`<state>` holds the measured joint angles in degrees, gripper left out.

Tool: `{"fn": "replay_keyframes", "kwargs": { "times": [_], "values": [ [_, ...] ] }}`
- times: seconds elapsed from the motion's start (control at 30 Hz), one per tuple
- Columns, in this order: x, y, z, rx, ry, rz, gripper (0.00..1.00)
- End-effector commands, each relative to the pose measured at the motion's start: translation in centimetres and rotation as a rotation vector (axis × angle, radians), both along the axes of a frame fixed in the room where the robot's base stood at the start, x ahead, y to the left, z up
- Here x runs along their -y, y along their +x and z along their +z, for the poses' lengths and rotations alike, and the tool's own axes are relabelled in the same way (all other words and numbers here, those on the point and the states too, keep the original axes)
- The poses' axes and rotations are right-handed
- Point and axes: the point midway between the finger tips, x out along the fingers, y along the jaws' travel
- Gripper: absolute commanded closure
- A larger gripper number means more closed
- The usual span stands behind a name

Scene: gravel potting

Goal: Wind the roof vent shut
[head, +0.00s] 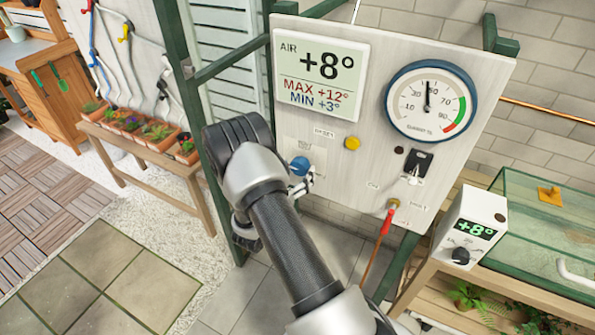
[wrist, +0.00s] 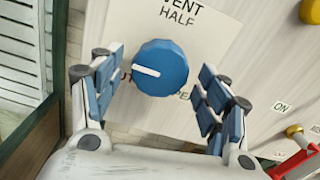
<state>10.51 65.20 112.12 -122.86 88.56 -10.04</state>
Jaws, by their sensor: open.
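The roof vent knob (wrist: 160,67) is round and blue with a white pointer line. It sits on the pale panel (wrist: 228,100), and the pointer aims left, between the HALF label (wrist: 177,19) above and a partly hidden label ending in "UT" at lower left. Another label at lower right is partly covered. My gripper (wrist: 158,82) is open, with one blue-padded finger on each side of the knob and a visible gap to both. In the head view the knob (head: 300,166) shows just right of my wrist, which hides part of the panel.
The panel also carries an AIR display (head: 322,70) reading +8°, a round dial (head: 429,101), a yellow button (head: 352,143), a toggle switch (head: 414,167) and a red-handled lever (head: 386,222). A glass case (head: 540,230) stands at right, and a plant bench (head: 120,145) at left.

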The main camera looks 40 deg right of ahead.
Motion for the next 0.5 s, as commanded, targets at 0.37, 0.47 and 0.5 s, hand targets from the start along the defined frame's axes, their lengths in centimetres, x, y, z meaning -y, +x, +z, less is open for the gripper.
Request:
{"fn": "replay_keyframes", "kwargs": {
  "times": [0.37,0.47,0.5],
  "values": [
    [-7.3,-2.8,0.0,-0.002,0.000,0.008,0.31],
    [-8.7,-3.5,0.0,-0.003,0.000,0.006,0.31],
    [-9.2,-3.6,0.0,-0.002,0.000,0.006,0.31]
  ]
}}
